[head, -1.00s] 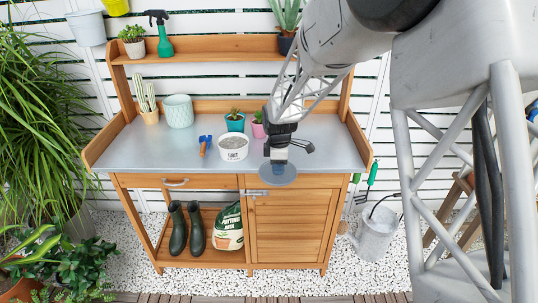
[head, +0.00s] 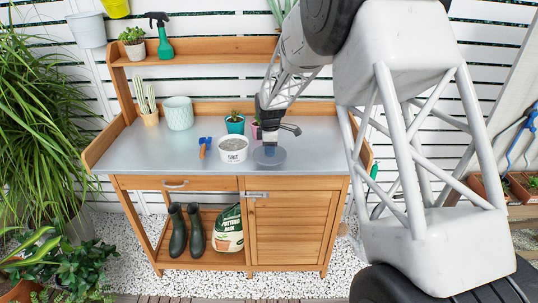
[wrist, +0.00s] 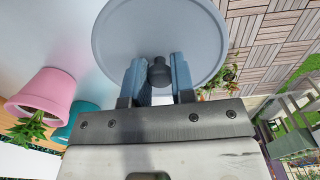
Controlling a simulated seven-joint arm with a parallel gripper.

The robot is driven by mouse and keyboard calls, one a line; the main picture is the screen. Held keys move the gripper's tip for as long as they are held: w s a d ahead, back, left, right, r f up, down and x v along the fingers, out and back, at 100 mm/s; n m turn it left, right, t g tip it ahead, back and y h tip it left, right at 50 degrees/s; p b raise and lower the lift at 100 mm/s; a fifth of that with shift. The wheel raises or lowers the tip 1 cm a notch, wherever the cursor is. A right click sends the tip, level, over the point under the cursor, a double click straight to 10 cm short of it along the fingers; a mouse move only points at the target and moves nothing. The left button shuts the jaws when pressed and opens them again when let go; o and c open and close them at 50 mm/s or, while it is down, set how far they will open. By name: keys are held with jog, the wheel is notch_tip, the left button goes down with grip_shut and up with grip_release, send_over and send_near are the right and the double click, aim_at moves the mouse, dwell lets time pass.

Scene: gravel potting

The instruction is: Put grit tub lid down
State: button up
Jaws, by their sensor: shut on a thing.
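The grit tub lid (head: 269,157) is a flat grey disc with a dark knob. My gripper (head: 271,146) is shut on the knob; the wrist view shows the blue fingers on either side of the knob, with the lid (wrist: 160,30) beyond them. In the head view the lid is over the bench's right half, just right of the grit tub. Whether it touches the bench top I cannot tell. The white grit tub (head: 233,150) stands uncovered on the bench, with grey grit showing inside.
On the metal bench top (head: 150,152) are a blue hand trowel (head: 205,146), a teal pot (head: 235,124), a pink pot (wrist: 42,95), a pale planter (head: 178,113) and a cactus pot (head: 150,117). The bench's left front is clear.

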jog(key=shift+w+a+f, duration=0.1)
jog(key=shift+w+a, duration=0.1)
jog(key=shift+w, duration=0.6)
jog(key=shift+f, duration=1.75)
jog(key=shift+f, duration=0.15)
jog(key=o, duration=0.9)
notch_tip(320, 180, up, 12)
